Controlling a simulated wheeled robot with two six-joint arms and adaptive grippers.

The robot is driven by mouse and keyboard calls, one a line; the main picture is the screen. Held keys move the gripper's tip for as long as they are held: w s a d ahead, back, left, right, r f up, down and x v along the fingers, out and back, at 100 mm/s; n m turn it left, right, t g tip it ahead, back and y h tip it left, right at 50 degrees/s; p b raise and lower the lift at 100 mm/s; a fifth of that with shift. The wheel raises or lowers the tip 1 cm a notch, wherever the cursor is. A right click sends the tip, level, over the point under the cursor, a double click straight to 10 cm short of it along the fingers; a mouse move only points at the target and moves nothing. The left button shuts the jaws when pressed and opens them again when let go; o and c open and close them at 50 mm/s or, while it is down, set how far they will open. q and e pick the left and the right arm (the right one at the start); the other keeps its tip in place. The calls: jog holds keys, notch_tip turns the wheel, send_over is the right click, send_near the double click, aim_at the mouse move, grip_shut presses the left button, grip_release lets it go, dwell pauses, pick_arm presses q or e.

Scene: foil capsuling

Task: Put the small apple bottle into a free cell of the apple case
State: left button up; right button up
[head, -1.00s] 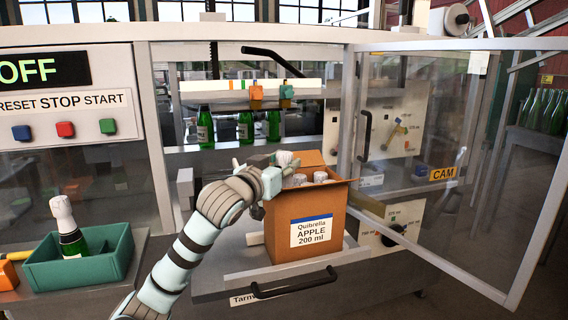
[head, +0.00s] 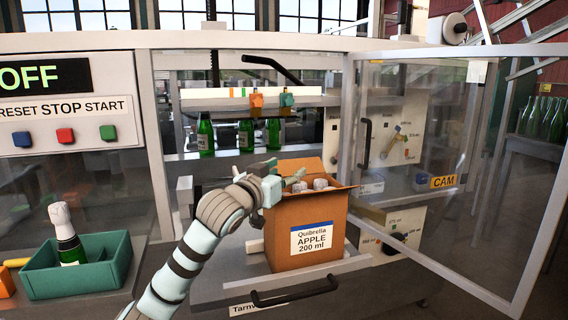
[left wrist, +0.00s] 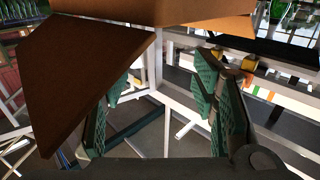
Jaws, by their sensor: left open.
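The apple case (head: 288,245) is an open brown carton labelled "Quibrella APPLE 200 ml", standing upright on the machine's drawer-like shelf. White foil bottle tops (head: 320,184) show inside its mouth; the cells below are hidden. My left gripper (head: 285,170) is beside the case's upper left edge, near the mouth. In the left wrist view my left gripper (left wrist: 160,88) is open, with nothing between its green pads, and a brown carton flap (left wrist: 85,75) is close by. Another green bottle with a white foil top (head: 67,235) stands in the green tray at left. My right gripper is not in view.
The green tray (head: 105,272) sits at the far left. Several green bottles (head: 245,138) stand inside the machine behind the case. The clear door (head: 480,215) is swung open at right. A black handle (head: 290,292) fronts the shelf.

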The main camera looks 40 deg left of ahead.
pick_arm(q)
notch_tip(320, 180, up, 9)
jog(key=shift+r, duration=0.15)
dwell(0.9)
